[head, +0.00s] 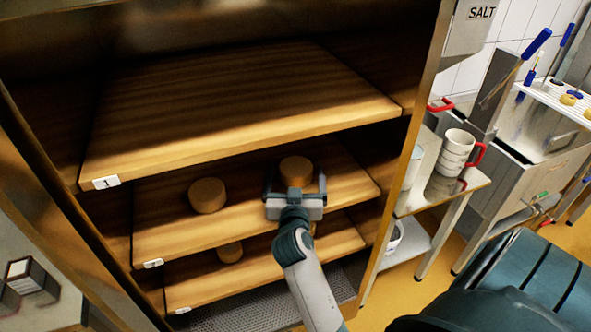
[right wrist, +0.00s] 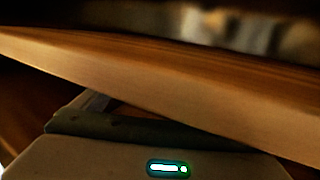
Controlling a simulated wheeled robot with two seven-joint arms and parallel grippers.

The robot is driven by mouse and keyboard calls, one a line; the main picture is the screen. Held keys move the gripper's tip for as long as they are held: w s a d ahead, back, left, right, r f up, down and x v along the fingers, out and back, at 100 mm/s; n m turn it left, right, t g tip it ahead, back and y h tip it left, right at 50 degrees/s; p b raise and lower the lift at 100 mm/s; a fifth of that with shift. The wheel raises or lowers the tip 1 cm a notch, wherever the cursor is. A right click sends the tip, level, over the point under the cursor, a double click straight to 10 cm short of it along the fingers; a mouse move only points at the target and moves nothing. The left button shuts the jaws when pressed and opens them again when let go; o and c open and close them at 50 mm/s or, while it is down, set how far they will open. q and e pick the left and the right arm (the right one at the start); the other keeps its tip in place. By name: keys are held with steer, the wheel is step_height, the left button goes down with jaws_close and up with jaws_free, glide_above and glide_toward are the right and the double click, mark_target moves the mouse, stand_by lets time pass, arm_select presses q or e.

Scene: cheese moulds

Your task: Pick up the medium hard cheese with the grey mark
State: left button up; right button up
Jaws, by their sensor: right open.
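A round tan-brown cheese (head: 297,169) sits on the middle shelf (head: 160,226), to the right. A second, similar cheese (head: 207,195) sits to its left on the same shelf. A third cheese (head: 230,252) is partly hidden on the lower shelf. No grey mark can be made out on any of them. My right gripper (head: 295,186) is open at the right cheese, with one finger to each side of its near part. I cannot tell whether it touches. In the right wrist view no cheese shows, only a wooden board and my gripper's housing. My left gripper is not in view.
The upper shelf (head: 230,95), labelled 1, is bare and lies above the gripper. The cabinet's right wall (head: 408,165) stands close to the right of my arm. White cups (head: 456,150) stand on a side table (head: 440,192) outside it.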

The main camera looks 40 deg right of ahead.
mark_target(299, 172)
steer(key=shift+s, duration=0.1)
steer(key=c, duration=0.8)
steer(key=shift+c, duration=1.4)
steer(key=shift+r, duration=0.65)
steer(key=r, duration=0.2)
steer(key=r+b, duration=0.1)
steer(key=shift+s+d+r, duration=0.1)
steer(key=shift+s+d, duration=0.15)
arm_select(q)
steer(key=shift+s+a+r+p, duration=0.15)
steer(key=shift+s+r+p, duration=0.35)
steer(key=shift+p, duration=0.55)
arm_select(e)
steer(key=s+d+r, duration=0.4)
steer(key=s+r, duration=0.2)
steer(key=s, duration=0.4)
steer(key=shift+d+r, duration=0.15)
steer(key=shift+r, duration=0.2)
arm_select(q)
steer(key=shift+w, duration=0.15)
arm_select(e)
steer(key=shift+f, duration=0.1)
